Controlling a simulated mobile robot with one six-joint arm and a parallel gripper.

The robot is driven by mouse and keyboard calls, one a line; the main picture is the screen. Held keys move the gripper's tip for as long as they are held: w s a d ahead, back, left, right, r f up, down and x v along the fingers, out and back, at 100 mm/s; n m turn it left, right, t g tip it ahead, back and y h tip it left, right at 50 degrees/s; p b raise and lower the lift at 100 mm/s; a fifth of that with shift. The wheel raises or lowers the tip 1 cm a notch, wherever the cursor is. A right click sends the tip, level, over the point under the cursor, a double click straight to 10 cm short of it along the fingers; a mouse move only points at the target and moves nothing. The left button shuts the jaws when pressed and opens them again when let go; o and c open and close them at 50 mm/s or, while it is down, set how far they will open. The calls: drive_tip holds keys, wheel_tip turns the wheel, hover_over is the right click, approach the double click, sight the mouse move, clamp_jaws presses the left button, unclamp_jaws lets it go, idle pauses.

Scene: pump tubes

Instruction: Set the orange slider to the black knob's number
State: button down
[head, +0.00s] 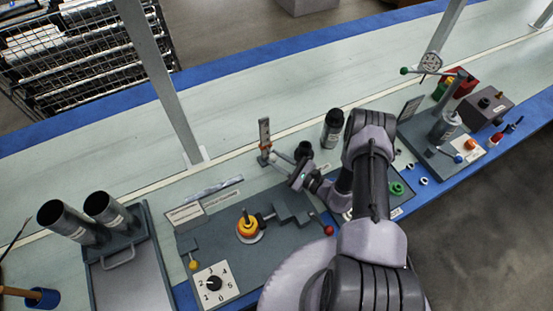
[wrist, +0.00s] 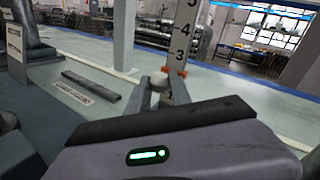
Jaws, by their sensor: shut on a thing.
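The orange slider (wrist: 181,73) sits on an upright grey scale (wrist: 186,35) in the wrist view, just below the printed 3, with 4 above that. My gripper (wrist: 160,82) is shut on the slider's pale round knob, which shows between the fingertips. In the head view the scale (head: 264,130) stands at the table's middle, with my gripper (head: 271,158) at its lower part. The black knob (head: 213,283) sits on a white dial plate numbered 0 to 5 at the lower left. Its pointer is too small to read surely.
A grey stepped block (head: 293,208), a yellow-orange round part (head: 249,228) and a red-ended lever (head: 328,230) lie on the panel left of my arm. A dark cylinder (head: 332,128) stands right of the scale. Two open tubes (head: 104,208) stand at the left. The table behind the scale is clear.

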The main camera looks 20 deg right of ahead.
drive_tip(key=shift+f+b, duration=0.4)
drive_tip(key=shift+f, duration=0.45)
drive_tip(key=shift+r, duration=0.15)
drive_tip(key=c, duration=1.1)
unclamp_jaws()
drive_tip(key=shift+c, duration=0.2)
drive_tip(key=p+v, duration=0.3)
drive_tip(key=v, duration=1.4)
drive_tip(key=shift+s+d+p, duration=0.2)
drive_tip(key=shift+p, duration=0.15)
